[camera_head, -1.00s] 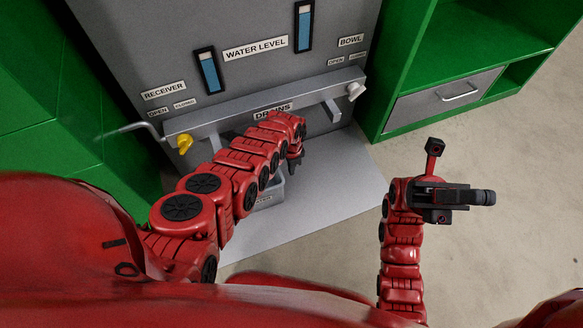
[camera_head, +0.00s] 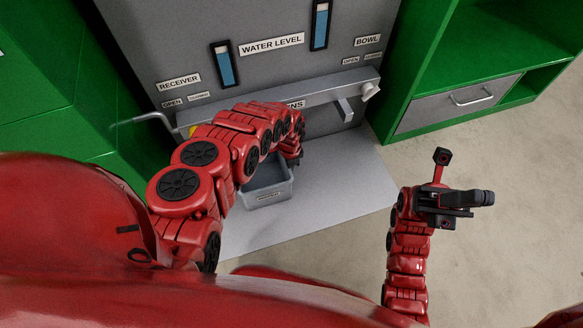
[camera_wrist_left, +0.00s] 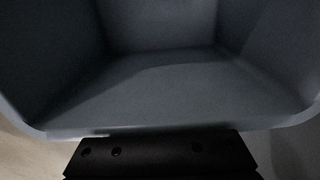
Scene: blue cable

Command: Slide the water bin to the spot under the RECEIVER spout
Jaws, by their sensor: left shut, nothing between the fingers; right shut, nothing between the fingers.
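The water bin (camera_head: 284,190) is a grey open-topped tub with a label on its front. It stands on the grey floor plate below the drains bar. My left gripper (camera_head: 296,161) is shut at the bin's right rear side in the head view; whether it touches is unclear. The bin's grey inside (camera_wrist_left: 160,90) fills the left wrist view, above a black gripper part. A bit of yellow (camera_head: 193,130) shows under the RECEIVER sign (camera_head: 179,82); my left arm hides most of that spout. My right gripper (camera_head: 482,198) is shut and empty, out to the right.
The grey panel (camera_head: 270,75) with two water gauges stands behind the bin. A white spout (camera_head: 370,90) is at the bar's right end. Green cabinets flank the panel. The floor plate (camera_head: 345,190) is clear right of the bin.

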